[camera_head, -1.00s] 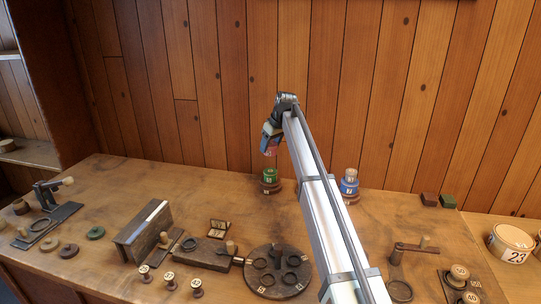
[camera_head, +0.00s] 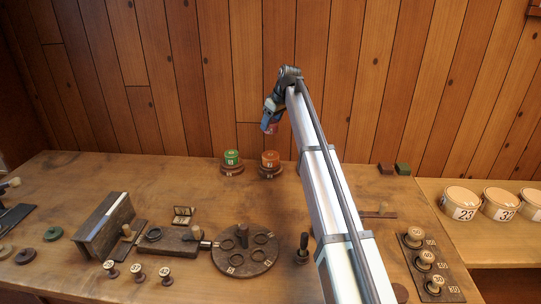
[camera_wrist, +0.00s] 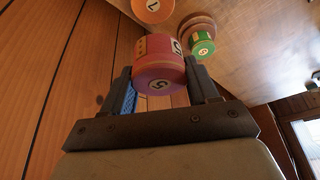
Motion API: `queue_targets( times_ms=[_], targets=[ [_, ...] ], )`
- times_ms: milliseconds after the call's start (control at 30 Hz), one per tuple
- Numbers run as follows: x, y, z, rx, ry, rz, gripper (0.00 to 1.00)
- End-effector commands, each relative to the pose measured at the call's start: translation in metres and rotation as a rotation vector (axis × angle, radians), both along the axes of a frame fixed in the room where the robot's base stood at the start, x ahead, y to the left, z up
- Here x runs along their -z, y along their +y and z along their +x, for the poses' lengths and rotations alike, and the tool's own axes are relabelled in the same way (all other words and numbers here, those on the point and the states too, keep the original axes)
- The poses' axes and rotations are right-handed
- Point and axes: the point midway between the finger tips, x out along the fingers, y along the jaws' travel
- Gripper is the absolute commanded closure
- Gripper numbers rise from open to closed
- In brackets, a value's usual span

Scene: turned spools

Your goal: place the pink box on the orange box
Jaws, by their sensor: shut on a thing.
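The pink box (camera_wrist: 158,60), a round spool-like piece with a numbered end, is clamped between the fingers of my gripper (camera_wrist: 160,88) in the wrist view. In the head view my gripper (camera_head: 269,121) hangs high, with a bit of the pink box (camera_head: 273,129) showing under it. The orange box (camera_head: 270,157) stands on a dark round base below, with a clear gap between it and the pink box. Its numbered top (camera_wrist: 152,9) also shows at the upper edge of the wrist view.
A green box (camera_head: 232,156) on its own round base stands just left of the orange one. My arm covers the table to the right. A round rack (camera_head: 246,252) is in front. The plank wall rises behind.

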Motion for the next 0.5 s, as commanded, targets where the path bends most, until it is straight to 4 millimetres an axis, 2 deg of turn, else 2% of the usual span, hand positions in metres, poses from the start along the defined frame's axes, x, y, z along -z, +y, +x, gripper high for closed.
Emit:
queue_targets(
  times_ms=[167, 500],
  targets=[
    [0.009, 0.0, -0.001, -0.031, -0.005, -0.008, 0.71],
    [0.058, 0.0, -0.001, -0.031, -0.006, -0.008, 0.71]
  ],
)
